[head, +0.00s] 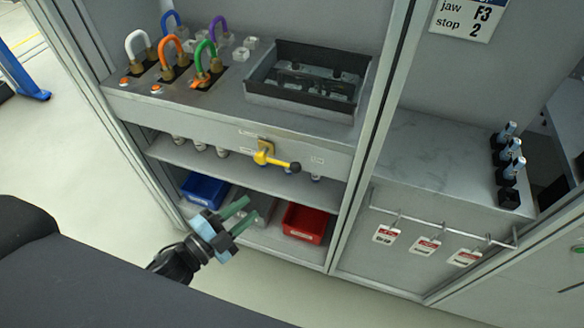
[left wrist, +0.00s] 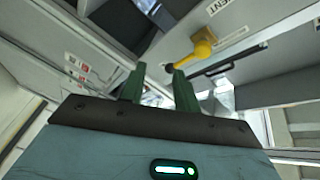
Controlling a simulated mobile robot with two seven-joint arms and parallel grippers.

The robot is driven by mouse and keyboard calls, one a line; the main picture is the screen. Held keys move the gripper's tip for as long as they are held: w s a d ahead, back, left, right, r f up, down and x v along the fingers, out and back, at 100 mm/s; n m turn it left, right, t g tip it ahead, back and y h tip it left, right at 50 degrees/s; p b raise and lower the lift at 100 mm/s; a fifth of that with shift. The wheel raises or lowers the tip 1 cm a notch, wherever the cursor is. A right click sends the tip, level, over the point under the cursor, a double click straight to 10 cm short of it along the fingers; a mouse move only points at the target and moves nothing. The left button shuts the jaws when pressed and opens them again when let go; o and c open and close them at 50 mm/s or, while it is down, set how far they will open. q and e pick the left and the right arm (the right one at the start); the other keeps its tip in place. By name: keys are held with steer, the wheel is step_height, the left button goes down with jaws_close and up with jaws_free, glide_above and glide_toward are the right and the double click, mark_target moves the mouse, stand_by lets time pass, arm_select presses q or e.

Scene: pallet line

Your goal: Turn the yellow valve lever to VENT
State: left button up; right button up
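The yellow valve lever (head: 263,155) is on the front panel below the bench top. Its arm points right and a little down, ending in a black knob (head: 294,167). In the left wrist view the yellow lever (left wrist: 204,46) is beyond the fingertips, its dark knob (left wrist: 170,67) near the right finger's tip. A label reading VENT (left wrist: 221,5) is at the top of that view. My left gripper (head: 256,207) is open and empty, lower than the lever and apart from it, in front of the lower shelves. My right gripper is not in view.
A blue bin (head: 204,190) and a red bin (head: 305,223) stand on the bottom shelf. Red-and-white tags (head: 425,246) hang from a rail at right. A cabinet post (head: 372,150) stands right of the lever.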

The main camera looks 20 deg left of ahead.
mark_target(288, 166)
arm_select(q)
steer(key=w+d+r+m+g+h, duration=0.1)
steer(key=w+d+r+m+h, duration=0.1)
steer(key=w+m, duration=0.2)
steer(key=w+d+r+m+g+h+b, duration=0.1)
steer(key=w+d+r+m+h, duration=0.1)
steer(key=w+m, duration=0.1)
steer(key=w+d+r+m+h, duration=0.1)
steer(key=w+d+m+h, duration=0.1)
steer(key=w+d+m, duration=0.1)
steer(key=shift+w+r+m+g+b, duration=0.2)
steer(key=shift+w+m, duration=0.25)
steer(key=shift+w+r+m+g+b, duration=0.2)
steer(key=shift+w+m, duration=0.2)
steer(key=shift+m, duration=0.05)
jaws_close()
